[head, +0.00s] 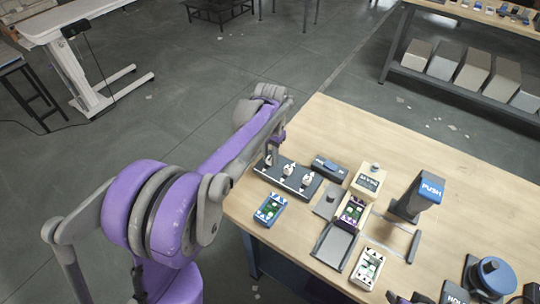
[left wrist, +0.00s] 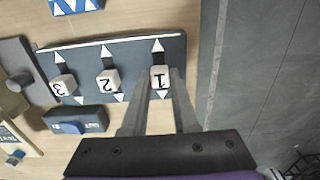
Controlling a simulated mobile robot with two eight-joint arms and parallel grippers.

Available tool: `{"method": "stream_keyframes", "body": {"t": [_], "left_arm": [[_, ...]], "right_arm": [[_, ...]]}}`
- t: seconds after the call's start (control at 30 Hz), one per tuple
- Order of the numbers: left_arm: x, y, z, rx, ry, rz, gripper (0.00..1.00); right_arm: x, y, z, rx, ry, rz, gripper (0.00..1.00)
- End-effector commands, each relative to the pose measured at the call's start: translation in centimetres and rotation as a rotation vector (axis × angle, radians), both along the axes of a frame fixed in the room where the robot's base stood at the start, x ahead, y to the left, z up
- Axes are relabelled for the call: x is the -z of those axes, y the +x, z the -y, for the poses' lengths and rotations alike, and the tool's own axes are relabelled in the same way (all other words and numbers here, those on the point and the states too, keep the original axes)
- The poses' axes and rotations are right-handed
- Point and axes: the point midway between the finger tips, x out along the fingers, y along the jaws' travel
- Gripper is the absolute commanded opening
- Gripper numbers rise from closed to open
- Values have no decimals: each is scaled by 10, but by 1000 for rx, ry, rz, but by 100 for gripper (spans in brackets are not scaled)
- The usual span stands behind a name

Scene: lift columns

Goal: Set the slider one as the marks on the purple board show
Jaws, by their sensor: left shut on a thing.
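The slider panel (head: 300,183) is a dark plate near the table's left corner with white numbered knobs in slots. In the left wrist view, the slider one knob (left wrist: 160,78) sits between the fingers of my left gripper (left wrist: 162,82), which is shut on it. Dark slot shows above the knob. Knobs two (left wrist: 109,82) and three (left wrist: 63,85) stand free beside it. White triangles mark the slot ends. In the head view my left gripper (head: 268,158) partly hides knob one. The purple board (head: 352,211) has small green and white marks, too small to read.
A blue board (head: 269,210) and a white board (head: 366,268) lie nearby. A dark box with a blue button (head: 328,167), a cream box (head: 368,181) and a PUSH post (head: 418,196) stand right of the panel. The table edge is close to knob one.

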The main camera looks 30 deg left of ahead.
Motion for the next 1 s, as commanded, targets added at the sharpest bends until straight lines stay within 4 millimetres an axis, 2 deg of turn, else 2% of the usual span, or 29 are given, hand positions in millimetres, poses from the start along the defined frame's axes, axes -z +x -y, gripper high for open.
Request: {"method": "stream_keyframes", "body": {"t": [0.73, 1.0], "left_arm": [[0, 0, 0, 0, 0, 0, 0], [0, 21, 1, -1, 0, 0, 0]], "right_arm": [[0, 0, 0, 0, 0, 0, 50], [-1, 0, 0, 0, 0, 0, 50]]}}
